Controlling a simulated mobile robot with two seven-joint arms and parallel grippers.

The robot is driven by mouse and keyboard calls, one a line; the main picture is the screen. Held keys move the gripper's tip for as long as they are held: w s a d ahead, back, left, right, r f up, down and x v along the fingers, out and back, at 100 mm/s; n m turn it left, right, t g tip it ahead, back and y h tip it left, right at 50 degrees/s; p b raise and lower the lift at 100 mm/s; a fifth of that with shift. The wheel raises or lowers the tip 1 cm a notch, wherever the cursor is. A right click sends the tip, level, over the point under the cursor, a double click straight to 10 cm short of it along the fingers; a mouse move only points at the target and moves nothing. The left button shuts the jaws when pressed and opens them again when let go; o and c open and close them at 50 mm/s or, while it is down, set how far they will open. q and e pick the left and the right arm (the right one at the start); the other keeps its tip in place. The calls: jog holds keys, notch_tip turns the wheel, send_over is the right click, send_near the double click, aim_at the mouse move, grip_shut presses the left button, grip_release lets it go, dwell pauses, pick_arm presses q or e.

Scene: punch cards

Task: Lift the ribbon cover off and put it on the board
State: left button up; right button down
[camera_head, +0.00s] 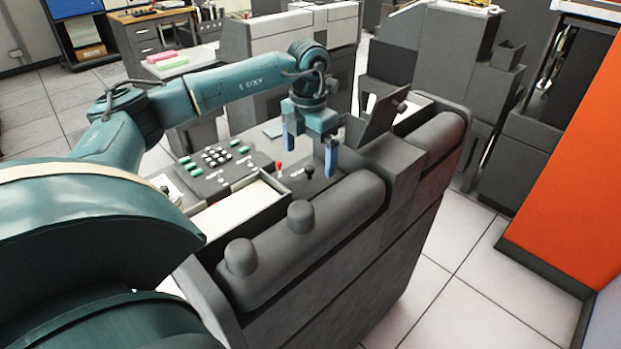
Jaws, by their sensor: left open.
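My left gripper (311,153) is open and empty, pointing down above the dark grey machine (380,245). Its blue fingers are apart, and nothing shows between them. A long rounded dark cover (340,213) with two round knobs lies along the machine's near edge, below the gripper. A tilted dark plate (374,112) with a small knob stands just right of the gripper. I cannot tell for sure which of these is the ribbon cover. No board can be clearly made out. My right gripper is not in view.
A keypad with green and white keys (216,157) is left of the gripper. A pale open tray (240,207) lies in front of it. An orange panel (575,150) stands at the right. Grey cabinets (285,35) stand behind. Tiled floor (450,280) is clear at the right.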

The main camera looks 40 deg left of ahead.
pick_arm(q)
jog(key=shift+f, duration=0.8)
jog(key=shift+d+f+p, duration=0.1)
jog(key=shift+f+p, duration=0.45)
jog(key=shift+f, duration=2.1)
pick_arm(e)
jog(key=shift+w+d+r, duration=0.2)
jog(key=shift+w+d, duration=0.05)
pick_arm(q)
jog(key=shift+c, duration=0.6)
jog(key=c, duration=0.7)
jog(key=shift+r, duration=0.1)
notch_tip(320, 180, up, 18)
jog(key=b, duration=0.1)
notch_tip(320, 180, up, 4)
jog(key=p, duration=0.4)
send_over(310, 167)
jog(key=shift+s, duration=0.1)
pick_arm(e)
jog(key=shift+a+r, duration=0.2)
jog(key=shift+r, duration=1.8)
